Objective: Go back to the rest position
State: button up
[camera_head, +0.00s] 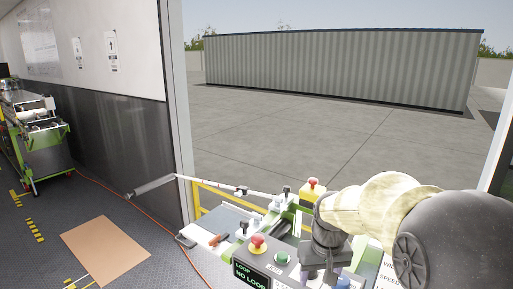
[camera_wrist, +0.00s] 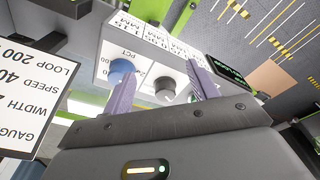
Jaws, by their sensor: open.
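My gripper (camera_wrist: 163,80) is open, with its two purple-grey fingers spread over a white control panel (camera_wrist: 150,50) in the wrist view. A dark knob with a pale face (camera_wrist: 165,88) shows between the fingers, and I cannot tell how far below them it is. A blue knob (camera_wrist: 122,68) is partly behind the left finger. Nothing is held. In the head view my arm comes in from the right, over the machine's control box (camera_head: 262,272), and the fingertips are hard to make out.
A red emergency button (camera_head: 258,242) and a green button (camera_head: 282,258) stand up from the control box beside my gripper. A printed settings sign (camera_wrist: 25,95) is close on the wrist view's left. Open floor with a brown sheet (camera_head: 105,248) lies to the left.

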jog(key=s+f+t, duration=0.1)
jog(key=s+f, duration=0.6)
jog(key=s, duration=0.4)
jog(key=shift+s+d+f+m, duration=0.15)
jog(key=shift+s+f+m, duration=0.2)
jog(key=shift+m, duration=0.05)
